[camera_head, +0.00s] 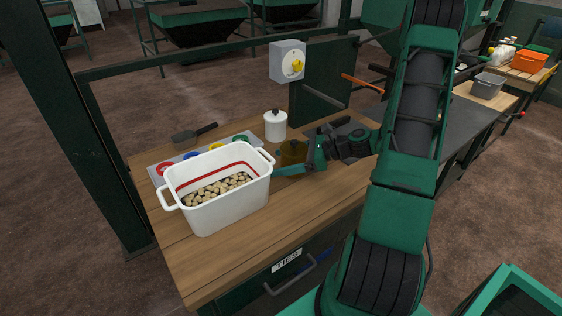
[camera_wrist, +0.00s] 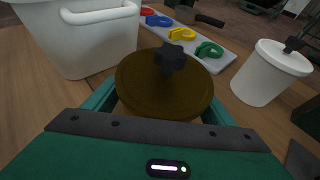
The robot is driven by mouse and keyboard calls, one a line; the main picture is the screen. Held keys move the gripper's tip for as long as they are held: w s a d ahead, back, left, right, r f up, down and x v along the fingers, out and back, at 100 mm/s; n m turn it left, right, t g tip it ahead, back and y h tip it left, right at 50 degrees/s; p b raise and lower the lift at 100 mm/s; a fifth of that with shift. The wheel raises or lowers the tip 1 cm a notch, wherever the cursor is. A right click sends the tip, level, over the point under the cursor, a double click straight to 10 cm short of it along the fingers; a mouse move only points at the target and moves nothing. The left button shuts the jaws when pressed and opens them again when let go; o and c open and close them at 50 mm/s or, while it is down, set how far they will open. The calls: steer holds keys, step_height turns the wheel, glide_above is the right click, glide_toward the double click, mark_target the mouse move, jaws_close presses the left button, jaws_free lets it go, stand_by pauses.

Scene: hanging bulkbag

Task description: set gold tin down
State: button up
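The gold tin (camera_head: 292,151) is at the wooden bench, between the white tub and the white canister. In the wrist view its round dark-gold lid (camera_wrist: 150,92) with a black knob fills the middle. My gripper (camera_head: 296,161) is around the tin, with one green finger on each side, and appears shut on it. The tin's lower body is mostly hidden by my gripper, so I cannot tell whether its base touches the bench. The tin looks upright.
The white tub (camera_head: 224,204) of pale round pieces stands left. Behind it lies a grey tray (camera_head: 163,164) with coloured clips. The white canister (camera_head: 275,125) stands just behind the tin. A scoop (camera_head: 193,134) lies at the back. Bare wood (camera_head: 300,204) shows in front.

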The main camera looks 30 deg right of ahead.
steer(key=shift+r, duration=0.15)
steer(key=v, duration=1.2)
stand_by(0.5)
